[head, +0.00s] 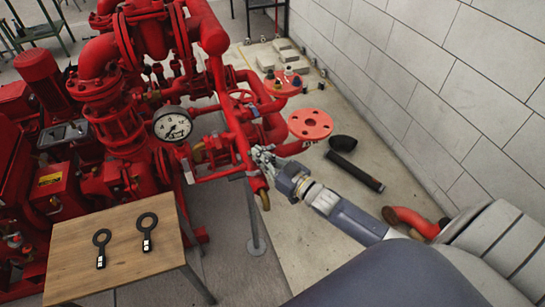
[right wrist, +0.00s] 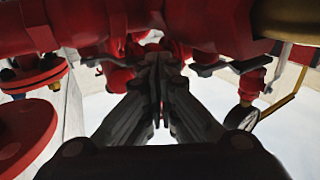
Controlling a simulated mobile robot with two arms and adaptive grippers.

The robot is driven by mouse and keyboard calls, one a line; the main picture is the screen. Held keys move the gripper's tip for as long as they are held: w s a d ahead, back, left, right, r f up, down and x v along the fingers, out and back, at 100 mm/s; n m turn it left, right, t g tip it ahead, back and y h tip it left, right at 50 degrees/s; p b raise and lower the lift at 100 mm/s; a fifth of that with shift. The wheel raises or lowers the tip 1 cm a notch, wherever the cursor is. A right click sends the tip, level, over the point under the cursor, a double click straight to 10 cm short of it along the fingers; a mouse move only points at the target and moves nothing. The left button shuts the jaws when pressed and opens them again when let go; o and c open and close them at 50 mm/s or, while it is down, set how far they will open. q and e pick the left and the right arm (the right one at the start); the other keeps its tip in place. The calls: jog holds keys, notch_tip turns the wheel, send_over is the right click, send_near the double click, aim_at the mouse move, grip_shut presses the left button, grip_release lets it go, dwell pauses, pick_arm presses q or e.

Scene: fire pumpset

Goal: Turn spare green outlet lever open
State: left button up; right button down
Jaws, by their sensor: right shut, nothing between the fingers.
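My right gripper (head: 262,156) reaches in from the right to the red outlet pipework (head: 235,145) of the pumpset. Its fingers are shut and empty, and they also show in the right wrist view (right wrist: 158,65). Their tips point at small red fittings under a thick red pipe (right wrist: 200,22); I cannot tell whether they touch. Dark flat handles (right wrist: 205,69) stick out beside the fingertips in that view. I cannot make out a green lever for certain in either view; the gripper may hide it. My left gripper is not in view.
A pressure gauge (head: 173,124) stands left of the gripper. A wooden table (head: 120,235) holds two black ring-ended tools. A red flange (head: 310,124), a black pipe (head: 355,171) and a block wall (head: 440,90) lie to the right. Some floor there is clear.

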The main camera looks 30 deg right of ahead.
jog(key=shift+w+a, duration=0.2)
jog(key=shift+w, duration=0.2)
jog(key=shift+w+a, duration=0.1)
dwell(0.3)
jog(key=v, duration=1.2)
jog(key=shift+f, duration=0.1)
